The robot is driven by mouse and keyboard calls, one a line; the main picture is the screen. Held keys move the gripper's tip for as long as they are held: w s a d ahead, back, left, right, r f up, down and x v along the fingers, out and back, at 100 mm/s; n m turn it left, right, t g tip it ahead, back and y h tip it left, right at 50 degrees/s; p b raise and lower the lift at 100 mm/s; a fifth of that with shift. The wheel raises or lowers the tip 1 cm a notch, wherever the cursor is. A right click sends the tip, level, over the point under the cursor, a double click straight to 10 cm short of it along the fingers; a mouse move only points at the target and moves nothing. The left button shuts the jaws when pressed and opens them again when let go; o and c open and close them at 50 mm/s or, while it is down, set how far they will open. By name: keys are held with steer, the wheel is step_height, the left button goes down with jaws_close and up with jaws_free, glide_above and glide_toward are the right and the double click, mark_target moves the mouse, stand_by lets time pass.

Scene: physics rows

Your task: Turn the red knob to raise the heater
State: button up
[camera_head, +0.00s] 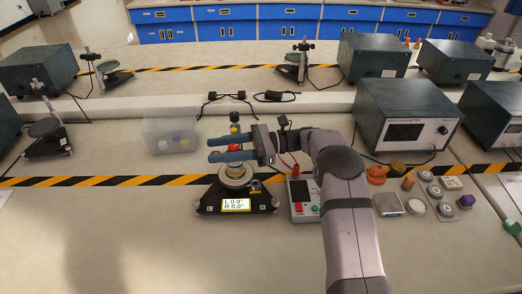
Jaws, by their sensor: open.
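My gripper (212,150) is in the middle of the bench, its two blue-grey fingers pointing left and spread apart with a gap between them. It is above and behind a round brass-coloured stage on a black base with a lit display (236,205). I cannot tell whether this is the red knob. No part is clearly recognisable as the heater.
A clear plastic bin (170,135) with small coloured items stands to the left. A large grey instrument (404,118) stands right of my arm. Several small jars and weights (418,207) lie at the right.

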steer(key=m+t+p, duration=0.2)
steer(key=t, duration=0.1)
steer(key=w+m+t+p, duration=0.1)
steer(key=m+t, duration=0.1)
steer(key=t, duration=0.2)
steer(key=shift+w+r+m+p, duration=0.2)
steer(key=shift+m+p, duration=0.15)
steer(key=shift+m, duration=0.05)
steer(key=s+d+t+b, duration=0.1)
steer(key=s+d+b, duration=0.2)
steer(key=d, duration=0.8)
steer(key=shift+d+f+h, duration=0.15)
steer(key=shift+f+h, duration=0.05)
steer(key=shift+h, duration=0.1)
steer(key=shift+s, duration=0.1)
steer(key=shift+c, duration=1.4)
steer(key=m+t+b, duration=0.1)
steer(key=b, duration=0.3)
steer(key=shift+s+f, duration=0.3)
steer(key=shift+f, duration=0.1)
steer(key=shift+r+h, duration=0.1)
steer(key=shift+h, duration=0.2)
